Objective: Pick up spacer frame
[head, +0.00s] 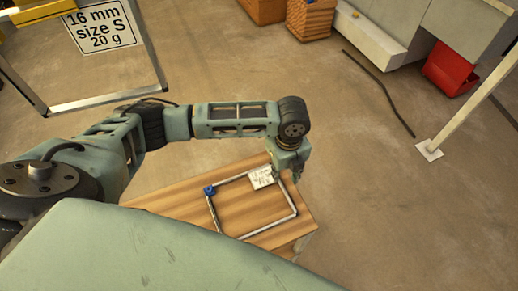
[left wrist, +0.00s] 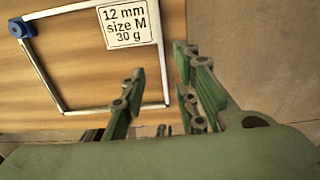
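The spacer frame (head: 268,231) is a thin metallic rectangle lying on a wooden table (head: 170,207), with a blue piece at one corner and a white label. The left wrist view also shows the spacer frame (left wrist: 104,110), its label reading "12 mm size M 30 g". My left gripper (head: 294,176) is over the frame's far right side, by the label. In the left wrist view my left gripper (left wrist: 160,62) is open, and one bar of the frame runs between its two fingers in the picture. Contact is not visible. My right gripper is not in view.
Another metal frame (head: 108,103) with a label "16 mm size S 20 g" shows at upper left. Wooden boxes (head: 310,20), a red bin (head: 450,70), a dark cable (head: 380,85) and a post (head: 470,105) are farther off. The floor right of the table is clear.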

